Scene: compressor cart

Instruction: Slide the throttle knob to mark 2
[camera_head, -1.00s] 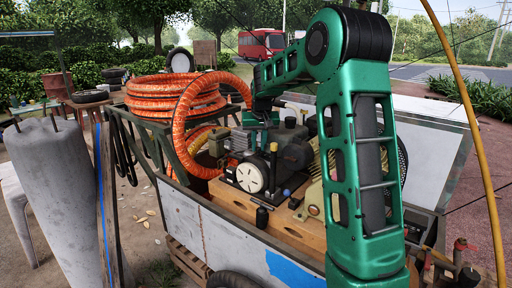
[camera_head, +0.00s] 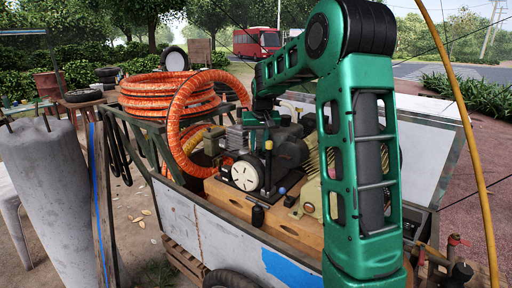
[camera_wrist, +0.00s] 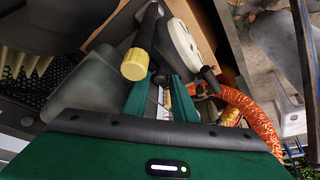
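My gripper (camera_wrist: 162,98) points down at the machinery, with its two green fingers apart. In the head view my gripper (camera_head: 262,119) is small and sits above the compressor, partly hidden. A strip with pale and yellow markings (camera_wrist: 166,97) shows between the fingers in the wrist view. A yellow-capped black lever (camera_wrist: 135,65) stands just beyond the left finger; its cap (camera_head: 268,145) also shows in the head view, below the gripper. I cannot tell for sure which part is the throttle knob, nor read mark 2. No grip on anything is visible.
A white round cover (camera_head: 245,175) is beside the lever. Orange hose coils (camera_head: 172,95) lie on the cart at left. A black post (camera_head: 258,215) and a blue knob (camera_head: 282,191) stand on the wooden deck (camera_head: 230,200). A yellow pole (camera_head: 468,110) rises at right.

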